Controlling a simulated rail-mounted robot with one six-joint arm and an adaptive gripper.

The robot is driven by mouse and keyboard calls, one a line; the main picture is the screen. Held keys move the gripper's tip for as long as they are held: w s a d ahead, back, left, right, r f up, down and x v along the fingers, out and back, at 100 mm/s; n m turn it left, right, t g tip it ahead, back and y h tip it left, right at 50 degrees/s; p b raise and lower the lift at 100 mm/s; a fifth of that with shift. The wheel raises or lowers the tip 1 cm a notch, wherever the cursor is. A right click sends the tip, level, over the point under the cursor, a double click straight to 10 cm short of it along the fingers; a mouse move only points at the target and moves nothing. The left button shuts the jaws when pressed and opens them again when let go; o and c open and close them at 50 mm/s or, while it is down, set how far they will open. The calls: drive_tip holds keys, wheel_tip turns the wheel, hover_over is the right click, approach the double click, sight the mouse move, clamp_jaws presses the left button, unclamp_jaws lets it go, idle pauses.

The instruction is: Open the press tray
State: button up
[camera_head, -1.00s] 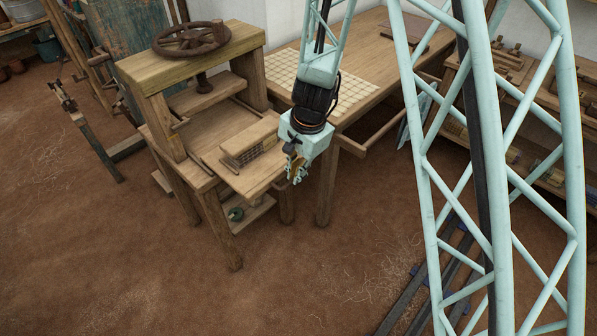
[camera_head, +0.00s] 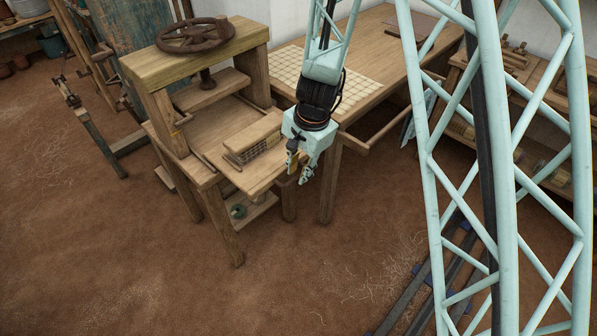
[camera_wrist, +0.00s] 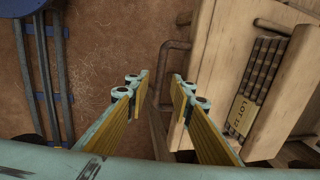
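The wooden press (camera_head: 190,60) stands at left with a dark handwheel (camera_head: 193,35) on top. Its flat press tray (camera_head: 240,176) sticks out at the front, and a wooden block-like piece (camera_head: 252,137) lies on it. In the wrist view the tray (camera_wrist: 200,75) is at right, with a piece marked "LOT 12" (camera_wrist: 255,90) on it. A brown bar handle (camera_wrist: 164,65) runs along the tray's outer edge. My gripper (camera_head: 301,170) is at the tray's outer side. In the wrist view my gripper (camera_wrist: 160,85) is open, and the handle appears between its fingertips; contact cannot be told.
A long table (camera_head: 385,60) with a gridded sheet (camera_head: 355,92) stands behind my gripper. Dark floor rails (camera_wrist: 45,75) lie to the left in the wrist view. The floor in front is clear.

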wheel_tip(320, 180, up, 12)
drive_tip(key=s+d, duration=0.1)
drive_tip(key=shift+s+d+f, duration=0.2)
drive_tip(key=shift+d, duration=0.15)
idle(0.6)
idle(0.6)
drive_tip(key=s+d+r+n, duration=0.1)
drive_tip(key=s+d+r, duration=0.35)
drive_tip(key=r, duration=0.25)
drive_tip(key=s+d+r+n+t, duration=0.1)
drive_tip(key=s+d+r+n, duration=0.1)
drive_tip(key=s+d+r, duration=0.4)
drive_tip(key=s+d+r+n, duration=0.1)
drive_tip(key=s+d+r, duration=0.15)
drive_tip(key=r, duration=0.55)
drive_tip(key=s+d+r+n, duration=0.1)
drive_tip(key=s+d+r, duration=0.1)
drive_tip(key=s, duration=0.5)
drive_tip(key=s+d+r+n+t+h, duration=0.1)
drive_tip(key=s+d+r, duration=0.2)
drive_tip(key=s, duration=0.5)
drive_tip(key=s+d+r+n, duration=0.2)
drive_tip(key=s+d+r, duration=0.1)
drive_tip(key=s, duration=0.4)
drive_tip(key=shift+s+d+r+t+h+p, duration=0.25)
drive_tip(key=shift+d+t+h+p, duration=0.1)
drive_tip(key=shift+d, duration=0.4)
